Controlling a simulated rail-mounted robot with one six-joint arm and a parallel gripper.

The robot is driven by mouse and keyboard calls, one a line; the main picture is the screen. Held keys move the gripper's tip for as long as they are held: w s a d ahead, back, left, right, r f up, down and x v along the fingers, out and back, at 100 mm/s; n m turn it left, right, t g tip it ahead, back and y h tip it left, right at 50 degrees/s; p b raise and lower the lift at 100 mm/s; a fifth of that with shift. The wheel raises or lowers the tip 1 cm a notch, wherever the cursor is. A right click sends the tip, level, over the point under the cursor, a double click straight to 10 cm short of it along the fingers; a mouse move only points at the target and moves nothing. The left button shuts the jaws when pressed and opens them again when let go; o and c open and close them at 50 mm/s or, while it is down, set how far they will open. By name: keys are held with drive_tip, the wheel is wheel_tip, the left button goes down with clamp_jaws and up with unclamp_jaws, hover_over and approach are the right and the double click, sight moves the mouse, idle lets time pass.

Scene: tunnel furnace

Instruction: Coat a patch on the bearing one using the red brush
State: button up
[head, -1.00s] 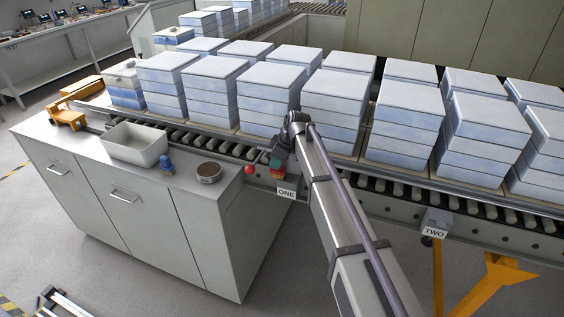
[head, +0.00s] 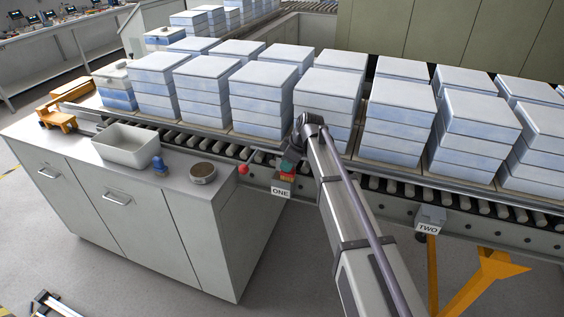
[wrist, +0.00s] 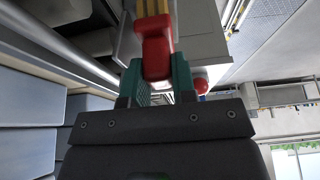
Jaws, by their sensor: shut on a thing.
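The red brush (wrist: 156,48) is held upright in the picture between the green fingers of my gripper (wrist: 155,76) in the wrist view. Its yellowish part runs out of the top of that view. In the head view my gripper (head: 287,167) is at the conveyor's near side, with the red brush (head: 287,178) right above the ONE label. Bearing one (head: 280,192) is the grey housing with that label, partly covered by the gripper and brush. I cannot tell whether the brush touches it. No coated patch can be made out.
Bearing two (head: 429,222) is further right on the conveyor side. A cabinet (head: 185,215) carries a white tray (head: 125,158), a blue item (head: 159,166) and a round tin (head: 202,180). Block stacks (head: 264,95) line the conveyor.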

drive_tip(key=shift+s+d, duration=0.25)
drive_tip(key=shift+d, duration=0.35)
drive_tip(key=shift+s+d, duration=0.2)
drive_tip(key=shift+d, duration=0.35)
drive_tip(key=a, duration=0.1)
drive_tip(key=w+a, duration=0.1)
drive_tip(key=a, duration=0.2)
drive_tip(key=shift+w, duration=0.25)
drive_tip(key=a, duration=0.2)
drive_tip(key=w+a, duration=0.1)
drive_tip(key=a, duration=0.1)
drive_tip(key=shift+w, duration=0.15)
drive_tip(key=shift+r, duration=0.1)
wheel_tip(320, 180, up, 6)
drive_tip(key=p, duration=0.6)
